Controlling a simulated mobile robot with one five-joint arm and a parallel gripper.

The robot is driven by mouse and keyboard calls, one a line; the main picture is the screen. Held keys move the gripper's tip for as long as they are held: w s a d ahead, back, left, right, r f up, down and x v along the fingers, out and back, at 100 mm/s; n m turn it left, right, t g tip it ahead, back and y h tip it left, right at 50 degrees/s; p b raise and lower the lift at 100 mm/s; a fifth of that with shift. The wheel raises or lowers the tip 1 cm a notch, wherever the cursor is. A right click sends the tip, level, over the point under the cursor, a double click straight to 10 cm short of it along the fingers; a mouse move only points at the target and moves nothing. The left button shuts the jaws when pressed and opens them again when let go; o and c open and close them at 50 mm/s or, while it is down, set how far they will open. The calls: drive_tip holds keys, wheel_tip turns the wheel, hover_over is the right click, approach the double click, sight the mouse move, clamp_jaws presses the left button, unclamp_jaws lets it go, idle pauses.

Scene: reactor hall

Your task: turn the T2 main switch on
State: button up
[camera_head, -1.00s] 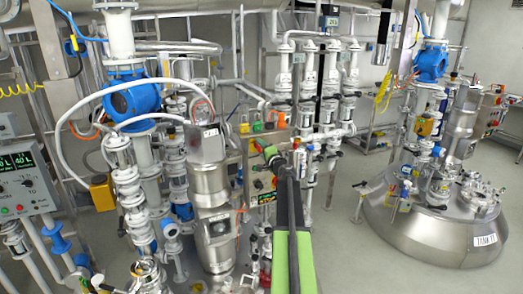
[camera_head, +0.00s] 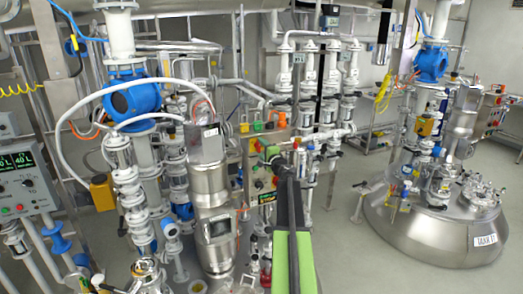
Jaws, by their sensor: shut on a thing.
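A small control panel (camera_head: 265,184) with a green-lit display and small knobs stands near the middle of the view, behind my arm. My green and black arm reaches up from the bottom centre to it. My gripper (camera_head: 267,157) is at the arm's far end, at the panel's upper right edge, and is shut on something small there. The T2 main switch is mostly hidden by the gripper and arm, and its label and position cannot be read.
A large steel tank (camera_head: 425,232) stands on the right. A steel column (camera_head: 212,195) and white pipes with a blue flowmeter (camera_head: 130,102) stand on the left. A grey control box (camera_head: 25,183) is at the far left. Grey floor (camera_head: 340,255) is free between arm and tank.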

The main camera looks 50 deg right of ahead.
drive_tip(key=o, duration=1.4)
drive_tip(key=shift+c, duration=0.2)
drive_tip(key=v, duration=1.7)
drive_tip(key=shift+s, duration=0.2)
drive_tip(key=shift+a, duration=0.1)
